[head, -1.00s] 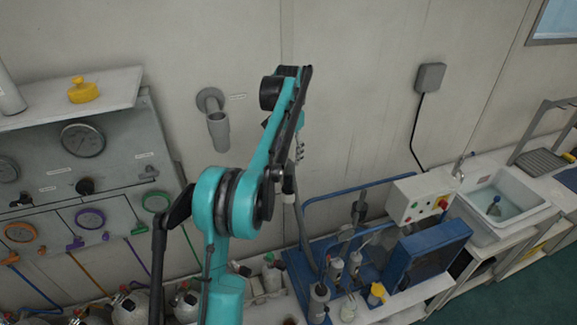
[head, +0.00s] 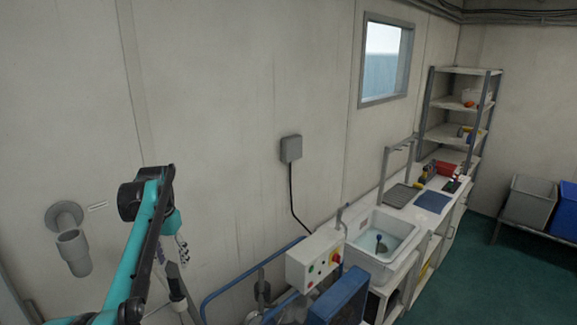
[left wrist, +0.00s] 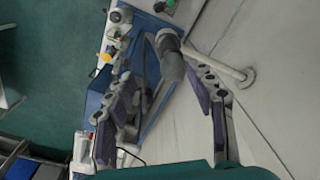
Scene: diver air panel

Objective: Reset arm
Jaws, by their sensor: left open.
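My left arm, teal and black, comes in at the lower left of the head view. My left gripper (head: 178,285) hangs below its bent joint, in front of the pale wall, and shows small there. In the left wrist view my left gripper (left wrist: 160,85) is open, its two purple-padded fingers spread wide. Nothing is held between them. Blue equipment shows beyond the left finger. My right gripper is in neither current view.
A grey wall-mounted pipe fitting (head: 75,252) is left of my arm. A control box (head: 314,260) with coloured buttons, a blue frame (head: 235,276) and a sink (head: 385,240) are to the right. Shelves (head: 462,105) stand farther back.

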